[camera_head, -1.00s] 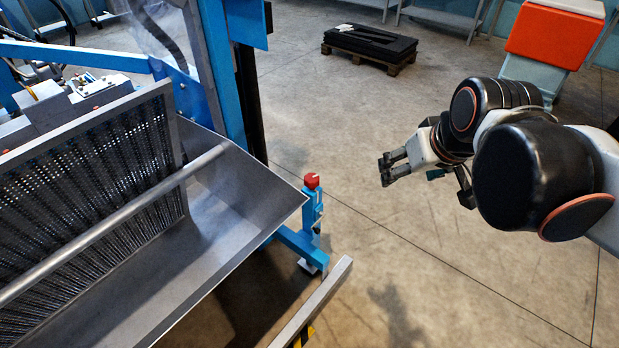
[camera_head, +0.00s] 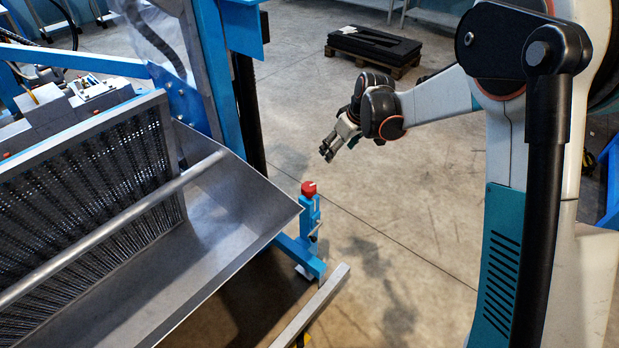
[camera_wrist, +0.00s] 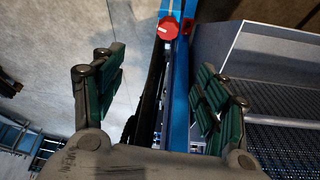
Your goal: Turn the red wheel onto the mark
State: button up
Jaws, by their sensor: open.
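The red wheel (camera_head: 308,188) is a small red knob on top of a blue post (camera_head: 309,212) at the right end of the machine. A pale line shows on its face in the wrist view (camera_wrist: 168,29). I cannot make out a separate mark beside it. My gripper (camera_head: 327,154) is above and slightly right of the wheel in the head view, apart from it. In the wrist view, my gripper (camera_wrist: 160,85) is open and empty, its green-padded fingers spread wide. The wheel appears beyond the fingertips, near the top middle.
A grey metal trough (camera_head: 215,215) with a perforated screen (camera_head: 80,185) stands left of the wheel. A blue upright (camera_head: 217,80) rises behind it. A metal bar (camera_head: 312,308) lies low in front of the post. A pallet (camera_head: 375,50) stands far back. The floor right of the post is clear.

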jog(key=n+g, duration=0.1)
jog(key=n, duration=0.1)
send_near(309, 186)
jog(key=shift+y, duration=0.5)
jog(key=b+x, duration=0.1)
jog(key=x, duration=0.2)
jog(key=b+x, duration=0.2)
jog(key=x, duration=0.1)
jog(key=b+x, duration=0.1)
jog(key=x, duration=0.3)
jog(key=shift+d+f, duration=0.2)
jog(key=shift+d, duration=0.15)
jog(key=shift+c, duration=0.6)
